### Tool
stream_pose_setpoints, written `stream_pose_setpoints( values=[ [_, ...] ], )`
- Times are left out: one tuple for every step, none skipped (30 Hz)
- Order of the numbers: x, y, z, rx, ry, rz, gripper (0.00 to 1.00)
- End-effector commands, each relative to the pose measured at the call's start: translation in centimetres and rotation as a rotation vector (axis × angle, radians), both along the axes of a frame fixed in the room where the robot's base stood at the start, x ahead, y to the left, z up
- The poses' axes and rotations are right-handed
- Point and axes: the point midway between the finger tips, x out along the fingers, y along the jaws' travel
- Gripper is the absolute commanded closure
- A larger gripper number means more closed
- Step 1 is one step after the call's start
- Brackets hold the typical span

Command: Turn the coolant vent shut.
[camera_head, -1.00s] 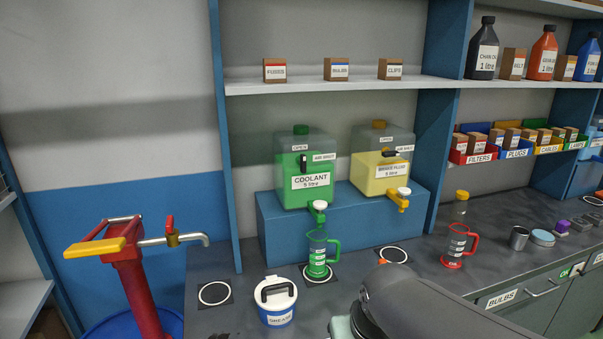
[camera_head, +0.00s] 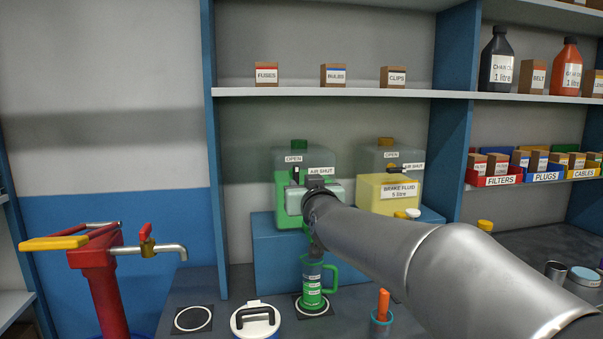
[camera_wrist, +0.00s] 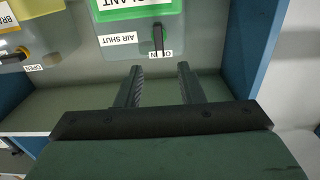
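The coolant tank (camera_head: 282,205) is a green-filled clear box on the blue step, partly hidden behind my gripper (camera_head: 314,184). Its black vent lever (camera_head: 296,173) stands upright, below the OPEN label and left of the AIR SHUT label. In the wrist view, which is upside down, the vent lever (camera_wrist: 158,40) points at the OPEN label. My gripper (camera_wrist: 160,70) is open and empty there, its two fingers apart. Their tips lie just short of the lever, which lines up with the gap between them. I see no contact.
The brake fluid tank (camera_head: 376,190) with a similar lever stands to the right. A green jug (camera_head: 312,285) stands below the coolant tank. A white-lidded tub (camera_head: 256,320) and an orange-handled item in a cup (camera_head: 382,318) are in front. A shelf (camera_head: 340,93) runs above.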

Motion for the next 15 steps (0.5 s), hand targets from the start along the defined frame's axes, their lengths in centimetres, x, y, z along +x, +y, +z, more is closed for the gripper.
stream_pose_setpoints(
  values=[
    [1.3, 0.3, 0.1, -0.001, 0.003, 0.0, 0.65],
    [1.9, 0.5, 0.1, -0.001, 0.003, 0.0, 0.65],
    [2.7, 0.7, 0.2, -0.001, 0.002, 0.0, 0.65],
    [3.4, 0.9, 0.1, -0.001, 0.003, 0.0, 0.65],
    [4.0, 1.1, 0.1, -0.001, 0.002, 0.0, 0.65],
    [4.8, 1.3, 0.1, -0.001, 0.002, 0.0, 0.65],
    [5.4, 1.4, 0.1, 0.0, 0.003, -0.001, 0.65],
    [5.9, 1.6, 0.2, 0.0, 0.002, -0.001, 0.65],
    [6.6, 1.8, 0.1, 0.0, 0.003, -0.001, 0.65],
    [7.0, 1.9, 0.1, 0.0, 0.002, -0.001, 0.65],
    [7.4, 2.0, 0.1, 0.0, 0.002, -0.001, 0.65],
    [7.9, 2.1, 0.1, 0.0, 0.001, -0.001, 0.65],
    [8.3, 2.2, 0.1, -0.001, 0.002, -0.001, 0.65],
    [8.6, 2.3, 0.1, 0.0, 0.001, -0.001, 0.65],
    [8.9, 2.4, 0.1, 0.0, 0.001, -0.001, 0.65]
  ],
)
